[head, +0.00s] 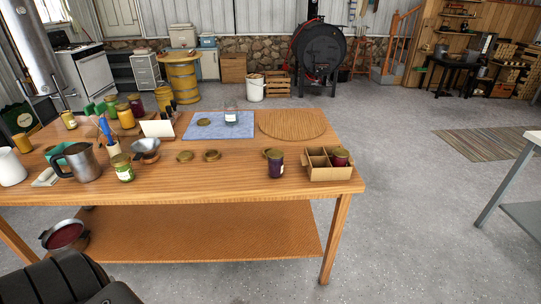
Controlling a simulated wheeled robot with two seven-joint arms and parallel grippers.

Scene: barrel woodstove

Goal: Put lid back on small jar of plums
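A small jar of dark purple contents (276,168) stands upright near the table's front edge, left of a cardboard box. A tan, lid-like top shows on it; I cannot tell whether it is seated. A similar dark jar (340,158) sits in a right compartment of the divided box (329,174). Two loose gold lids, one on the left (185,157) and one on the right (211,156), lie flat on the table. Another lid (204,122) lies on the blue cloth (188,131), near a clear glass jar (231,116). Neither gripper is in view.
The wooden table (235,182) carries a metal pitcher (78,163), a funnel (146,148), a green-filled jar (123,168) and several jars at the left. A round wooden board (291,124) lies at the back right.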

